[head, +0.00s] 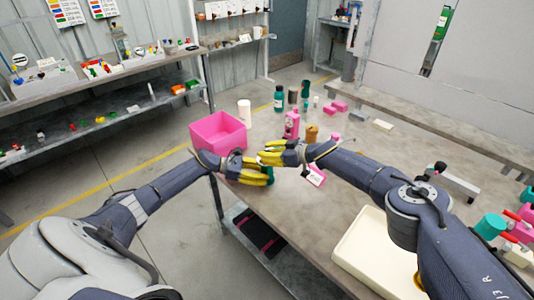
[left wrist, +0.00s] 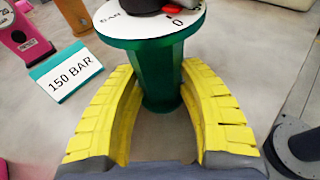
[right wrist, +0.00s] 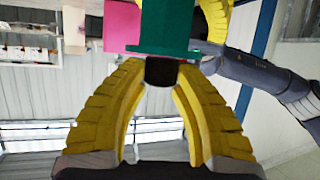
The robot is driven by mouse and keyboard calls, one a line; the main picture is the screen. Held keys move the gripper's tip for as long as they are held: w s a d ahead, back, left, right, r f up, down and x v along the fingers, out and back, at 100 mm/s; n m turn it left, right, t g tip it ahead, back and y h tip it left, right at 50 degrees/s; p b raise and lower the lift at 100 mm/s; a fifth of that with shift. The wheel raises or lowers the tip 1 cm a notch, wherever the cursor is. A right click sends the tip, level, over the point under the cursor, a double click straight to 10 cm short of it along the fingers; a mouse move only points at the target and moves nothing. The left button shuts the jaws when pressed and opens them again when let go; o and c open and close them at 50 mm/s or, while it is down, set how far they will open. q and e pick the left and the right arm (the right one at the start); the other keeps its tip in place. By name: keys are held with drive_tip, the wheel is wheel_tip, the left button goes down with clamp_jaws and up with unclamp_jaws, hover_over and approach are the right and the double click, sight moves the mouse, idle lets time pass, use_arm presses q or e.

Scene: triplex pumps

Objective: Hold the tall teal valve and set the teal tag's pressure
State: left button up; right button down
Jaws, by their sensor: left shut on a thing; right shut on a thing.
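The tall teal valve (head: 269,175) stands between my two grippers in the head view, partly hidden by them. In the left wrist view its green-teal body (left wrist: 160,75) is upright under a white dial (left wrist: 140,27) marked BAR, with a red pointer (left wrist: 172,9) beside the 0. My left gripper (left wrist: 153,78) is shut around the body. The teal tag (left wrist: 68,80) beside it reads 150 BAR. My right gripper (right wrist: 161,75) is shut on the valve's black knob (right wrist: 161,70). In the head view the right gripper (head: 268,152) is above the left gripper (head: 258,175).
A pink bin (head: 220,132) stands close behind my left gripper. A pink pump (head: 291,125), a brown cylinder (head: 312,133) and a teal bottle (head: 279,98) stand further back. A cream tray (head: 345,250) lies at the front right. The grey table between is mostly clear.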

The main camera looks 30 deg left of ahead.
drive_tip(key=shift+f, duration=0.1)
drive_tip(key=c, duration=1)
unclamp_jaws()
drive_tip(key=shift+v, duration=0.75)
drive_tip(key=v, duration=1)
drive_tip(key=shift+d, duration=0.25)
